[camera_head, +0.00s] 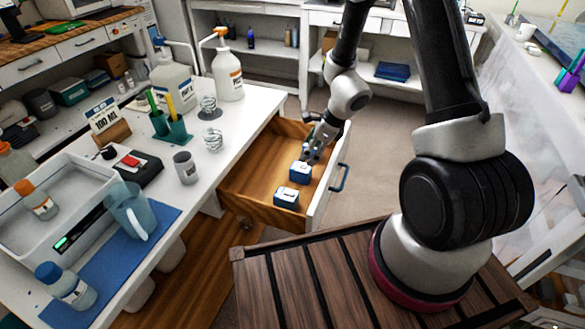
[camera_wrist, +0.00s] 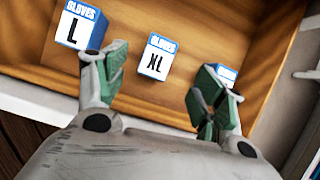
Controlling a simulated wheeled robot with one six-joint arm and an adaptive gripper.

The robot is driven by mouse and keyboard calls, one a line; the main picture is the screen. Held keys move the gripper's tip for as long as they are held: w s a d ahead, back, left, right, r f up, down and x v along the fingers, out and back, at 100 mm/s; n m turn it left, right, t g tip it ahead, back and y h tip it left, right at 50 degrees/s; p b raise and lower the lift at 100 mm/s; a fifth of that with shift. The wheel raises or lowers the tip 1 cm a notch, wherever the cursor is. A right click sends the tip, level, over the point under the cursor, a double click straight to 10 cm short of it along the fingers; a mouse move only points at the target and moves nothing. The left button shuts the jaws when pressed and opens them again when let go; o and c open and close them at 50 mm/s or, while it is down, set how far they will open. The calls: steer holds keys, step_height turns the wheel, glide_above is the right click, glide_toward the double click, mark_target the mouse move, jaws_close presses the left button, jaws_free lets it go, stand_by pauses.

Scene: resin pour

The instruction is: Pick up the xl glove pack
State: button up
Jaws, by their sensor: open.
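The XL glove pack (camera_wrist: 157,57) is a small white box with a blue "GLOVES" top band and a black "XL". It lies in the open wooden drawer. In the wrist view it shows between my two spread fingers, level with or just past the tips, with no visible contact. In the head view it appears to be the middle box (camera_head: 300,172). My gripper (camera_wrist: 163,75) is open and empty above the drawer; it also shows in the head view (camera_head: 315,150), partly covering the far end of the row.
The L glove pack (camera_wrist: 80,28) lies left of the XL pack in the wrist view. A third pack (camera_wrist: 228,73) is mostly hidden behind my right finger. The drawer walls (camera_head: 262,217) surround the packs. A white bench (camera_head: 240,110) with bottles stands left of the drawer.

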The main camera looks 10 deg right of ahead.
mark_target(303, 167)
steer(key=shift+m, duration=0.7)
steer(key=x, duration=0.4)
steer(key=shift+s+d+f, duration=0.1)
steer(key=shift+d+f, duration=0.15)
steer(key=shift+f, duration=0.3)
steer(key=x, duration=0.6)
steer(key=shift+s, duration=0.15)
steer(key=shift+c, duration=0.4)
steer(key=c, duration=0.9)
